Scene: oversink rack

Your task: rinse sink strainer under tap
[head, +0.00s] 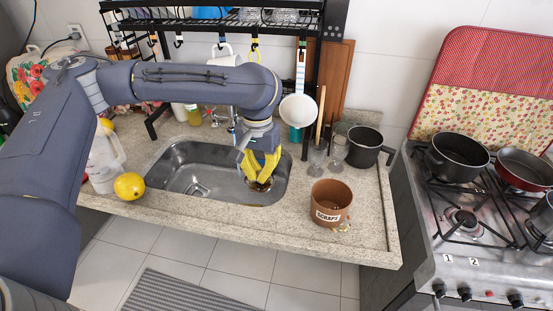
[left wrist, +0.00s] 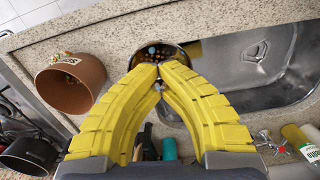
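The sink strainer (head: 261,185) is a small round metal cup with dark and orange bits in it. It is over the right end of the steel sink (head: 172,176), away from the drain (head: 197,188). In the left wrist view the strainer (left wrist: 181,50) overlaps the basin's end. My left gripper (head: 258,180) has yellow fingers pointing down; their tips (left wrist: 158,69) meet at the strainer's edge and appear shut on its rim. The tap (head: 234,122) is mostly hidden behind my left arm; a red-marked tap part (left wrist: 266,137) shows in the wrist view. My right gripper is not in view.
A brown scraps pot (head: 330,204) stands right of the sink, with small bits beside it. A lemon (head: 129,186) and a white bottle (head: 104,160) stand left. A black rack (head: 215,22) spans the back, with hanging utensils. Glasses (head: 338,152) and a dark pot (head: 364,146) stand back right.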

